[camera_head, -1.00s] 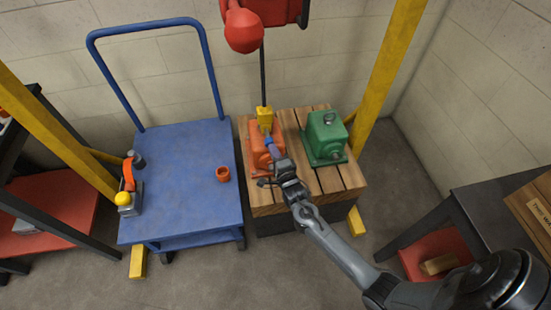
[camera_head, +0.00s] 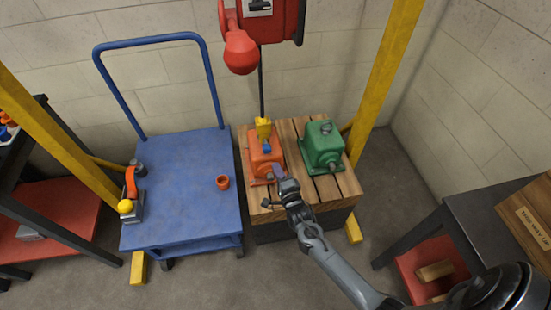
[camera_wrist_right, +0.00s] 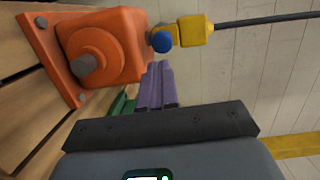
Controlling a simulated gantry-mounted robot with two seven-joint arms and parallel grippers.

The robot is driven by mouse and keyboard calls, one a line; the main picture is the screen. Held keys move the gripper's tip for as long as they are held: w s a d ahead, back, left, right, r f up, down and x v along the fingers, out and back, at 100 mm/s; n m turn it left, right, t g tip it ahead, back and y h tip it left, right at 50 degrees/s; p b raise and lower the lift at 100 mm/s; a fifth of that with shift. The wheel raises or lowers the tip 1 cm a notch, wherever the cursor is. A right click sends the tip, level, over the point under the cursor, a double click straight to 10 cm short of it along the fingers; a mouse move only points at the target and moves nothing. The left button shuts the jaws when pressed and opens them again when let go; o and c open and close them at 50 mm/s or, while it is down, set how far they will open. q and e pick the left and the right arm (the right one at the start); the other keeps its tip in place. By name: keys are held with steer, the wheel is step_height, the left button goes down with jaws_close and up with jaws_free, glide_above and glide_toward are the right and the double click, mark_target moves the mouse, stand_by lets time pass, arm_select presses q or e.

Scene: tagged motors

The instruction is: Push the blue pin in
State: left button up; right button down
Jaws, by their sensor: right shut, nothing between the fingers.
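The blue pin (camera_head: 267,148) shows as a round blue head on the front of the yellow coupling (camera_head: 263,128) above the orange motor (camera_head: 257,160). In the right wrist view the blue pin (camera_wrist_right: 162,41) sits against the yellow coupling (camera_wrist_right: 194,31), beside the top of the orange motor (camera_wrist_right: 118,38). How deep its shaft sits is hidden. My right gripper (camera_head: 279,170) is shut and empty, in front of the motor and short of the pin. Its purple fingers (camera_wrist_right: 156,86) lie together in the wrist view, apart from the pin. My left gripper is out of view.
A green motor (camera_head: 322,145) stands on the same wooden pallet (camera_head: 345,185). A dark rod rises from the coupling to the red hoist (camera_head: 280,20), with a red pendant (camera_head: 241,52) beside it.

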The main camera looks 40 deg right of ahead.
steer(key=p+v, duration=0.2)
steer(key=v, duration=0.5)
steer(key=shift+s, duration=0.4)
steer(key=shift+w+a, duration=0.1)
